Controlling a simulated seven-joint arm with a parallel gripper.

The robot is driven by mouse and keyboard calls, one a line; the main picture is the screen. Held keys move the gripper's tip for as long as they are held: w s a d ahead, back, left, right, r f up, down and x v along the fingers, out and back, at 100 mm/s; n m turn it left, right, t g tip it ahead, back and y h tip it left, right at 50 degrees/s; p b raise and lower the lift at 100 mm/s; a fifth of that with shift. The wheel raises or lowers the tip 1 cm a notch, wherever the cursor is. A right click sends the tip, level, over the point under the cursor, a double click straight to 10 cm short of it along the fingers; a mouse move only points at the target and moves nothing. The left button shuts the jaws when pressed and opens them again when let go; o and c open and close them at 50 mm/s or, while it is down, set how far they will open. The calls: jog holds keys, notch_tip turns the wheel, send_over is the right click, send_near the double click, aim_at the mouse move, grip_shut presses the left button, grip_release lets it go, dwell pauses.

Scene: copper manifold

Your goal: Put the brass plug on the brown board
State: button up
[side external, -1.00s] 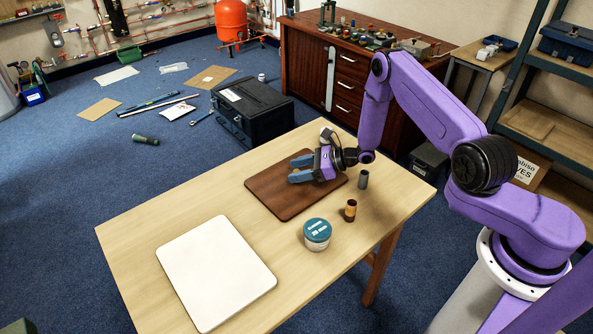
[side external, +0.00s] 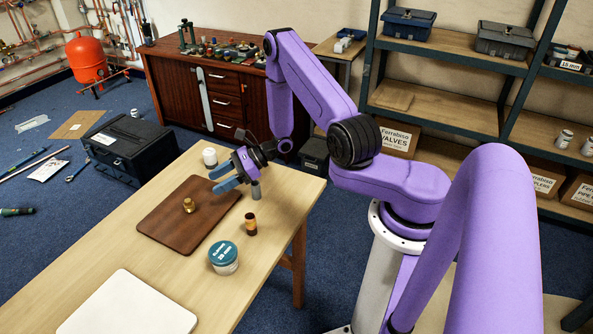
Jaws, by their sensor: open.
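The fingers point left and are clear of the plug, which lies nearer the camera. How high the fingers are above the board is hard to tell.
Close to my gripper stand a grey cylinder (side external: 256,191) and a white jar (side external: 210,157). A brown-and-orange cylinder (side external: 250,224) and a teal-lidded tin (side external: 223,257) stand right of the board. A white board (side external: 128,306) lies at the near end of the table (side external: 75,268).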

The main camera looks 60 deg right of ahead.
jog(key=s+a+r+n+g, duration=1.3)
jog(key=s+a+n, duration=0.15)
jog(key=n, duration=0.35)
jog(key=s+d+r+n+t+h, duration=0.1)
jog(key=s+d+r+n+h, duration=0.1)
jog(key=s+n, duration=0.4)
jog(key=s+d+r+n+t+h, duration=0.1)
jog(key=s+d+r+n+h, duration=0.2)
jog(key=s+n, duration=0.3)
jog(key=s+d+r+n+t+h, duration=0.2)
jog(key=s+n+h, duration=0.2)
jog(key=s+n, duration=0.2)
jog(key=n, duration=0.2)
jog(key=shift+s+d+r+n+h, duration=0.2)
jog(key=shift+r+n+h, duration=0.1)
jog(key=shift+r, duration=0.1)
